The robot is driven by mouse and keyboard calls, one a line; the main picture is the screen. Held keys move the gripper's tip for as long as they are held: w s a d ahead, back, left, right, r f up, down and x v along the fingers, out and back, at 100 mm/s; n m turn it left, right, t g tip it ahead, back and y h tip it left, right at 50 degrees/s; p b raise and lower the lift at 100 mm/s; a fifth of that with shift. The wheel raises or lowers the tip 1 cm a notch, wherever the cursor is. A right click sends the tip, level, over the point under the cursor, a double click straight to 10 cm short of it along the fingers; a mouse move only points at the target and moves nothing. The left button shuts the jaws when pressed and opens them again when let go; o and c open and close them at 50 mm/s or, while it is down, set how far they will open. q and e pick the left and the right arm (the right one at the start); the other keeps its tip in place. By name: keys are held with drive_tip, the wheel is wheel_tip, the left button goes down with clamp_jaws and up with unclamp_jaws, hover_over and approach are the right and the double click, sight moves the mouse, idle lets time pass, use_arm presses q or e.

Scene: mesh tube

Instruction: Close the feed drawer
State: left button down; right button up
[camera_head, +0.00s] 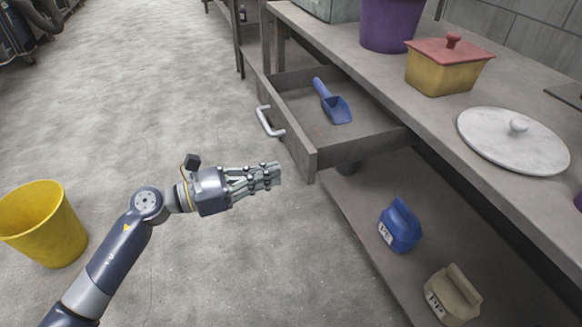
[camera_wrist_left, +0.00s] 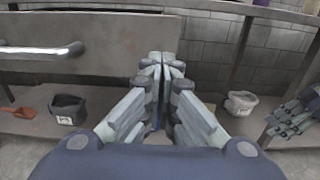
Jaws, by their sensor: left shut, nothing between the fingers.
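The feed drawer is pulled out from under the counter, its wooden front panel (camera_head: 298,146) facing left in the head view. A metal bar handle (camera_head: 269,122) is on that front. A blue scoop (camera_head: 335,106) lies inside the drawer. My left gripper (camera_head: 278,174) is shut and empty, in front of the drawer's near end and apart from the handle.
On the counter are a purple bucket (camera_head: 391,22), a yellow box with a red lid (camera_head: 443,72) and a round white lid (camera_head: 513,139). A blue container (camera_head: 400,227) and a beige one (camera_head: 453,296) stand on the lower shelf. A yellow bucket (camera_head: 45,225) stands on otherwise open floor.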

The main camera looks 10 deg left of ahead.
use_arm(q)
drive_tip(key=shift+x, duration=2.6)
use_arm(e)
drive_tip(key=shift+s+d+f+g, duration=0.2)
drive_tip(key=shift+s+g, duration=0.1)
drive_tip(key=shift+s, duration=0.2)
use_arm(q)
drive_tip(key=shift+w+d, duration=0.1)
drive_tip(key=shift+d, duration=0.1)
drive_tip(key=x, duration=0.5)
drive_tip(key=shift+w+d+r+p, duration=0.15)
drive_tip(key=shift+w+d+p, duration=0.05)
drive_tip(key=shift+d+p, duration=0.1)
approach(384, 151)
drive_tip(key=w+d, duration=0.1)
drive_tip(key=d, duration=0.1)
drive_tip(key=w+d+r+b, duration=0.1)
drive_tip(key=w+d, duration=0.1)
drive_tip(key=shift+w+d+r, duration=0.2)
drive_tip(key=shift+d, duration=0.05)
drive_tip(key=b+x, duration=0.1)
drive_tip(key=x, duration=0.4)
drive_tip(key=shift+w, duration=0.1)
drive_tip(key=shift+r, duration=0.25)
use_arm(e)
drive_tip(key=w+a+r+t+y, duration=0.1)
drive_tip(key=w+a+r+t, duration=0.2)
drive_tip(key=w, duration=0.5)
drive_tip(key=shift+r+t, duration=0.7)
drive_tip(key=shift+t, duration=0.1)
